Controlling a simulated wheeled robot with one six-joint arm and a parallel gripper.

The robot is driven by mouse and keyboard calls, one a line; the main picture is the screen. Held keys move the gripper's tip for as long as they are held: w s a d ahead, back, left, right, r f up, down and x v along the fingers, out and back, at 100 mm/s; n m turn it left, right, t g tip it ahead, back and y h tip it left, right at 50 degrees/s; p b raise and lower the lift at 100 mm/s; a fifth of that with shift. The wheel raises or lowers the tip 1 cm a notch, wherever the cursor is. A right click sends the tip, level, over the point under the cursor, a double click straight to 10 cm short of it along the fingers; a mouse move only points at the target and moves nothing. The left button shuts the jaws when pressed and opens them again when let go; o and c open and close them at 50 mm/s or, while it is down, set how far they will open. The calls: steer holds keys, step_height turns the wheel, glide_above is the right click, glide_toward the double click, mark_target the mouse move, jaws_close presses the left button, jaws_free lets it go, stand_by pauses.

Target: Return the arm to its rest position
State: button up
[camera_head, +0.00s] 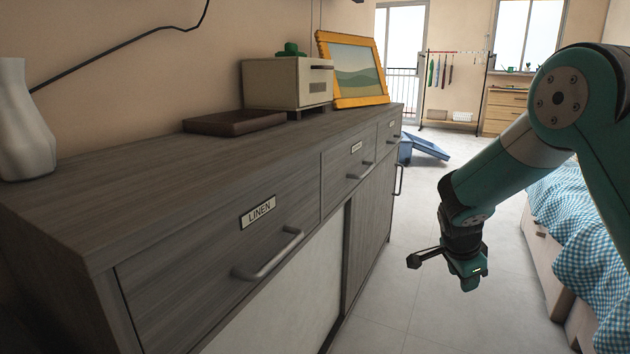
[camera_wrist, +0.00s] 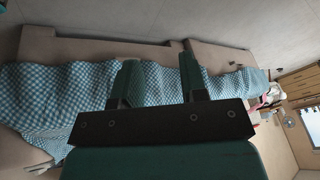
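My arm, teal with dark joints, reaches in from the right side of the head view. My gripper (camera_head: 447,272) hangs over the floor between the dresser and the bed, touching neither. In the wrist view my gripper (camera_wrist: 157,78) shows its two fingers spread apart with a clear gap and nothing between them. Behind the fingers lies the blue checked bedding.
A grey wooden dresser (camera_head: 285,215) with a LINEN label fills the left, its handle (camera_head: 268,262) sticking out. A bed with checked cover (camera_head: 575,215) stands at the right. The floor (camera_head: 425,300) between is clear.

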steer(key=s+a+r+n+y+p, duration=0.2)
steer(key=s+a+r+n+y, duration=0.3)
steer(key=s+a+r+n, duration=1)
steer(key=s+a+r+n+g+y+p, duration=0.1)
steer(key=s+a+r+n, duration=0.15)
steer(key=s, duration=0.35)
steer(key=s+a+r+n+g+y, duration=0.1)
steer(key=s+n, duration=0.3)
steer(key=s, duration=0.2)
steer(key=s+a+r+n+y+p, duration=0.1)
steer(key=s+a+r+n, duration=0.15)
steer(key=s, duration=0.35)
step_height(320, 180, up, 37)
steer(key=p, duration=3.7)
steer(key=shift+w+d, duration=0.25)
steer(key=shift+w, duration=0.2)
steer(key=shift+f, duration=0.1)
steer(key=shift+d, duration=0.1)
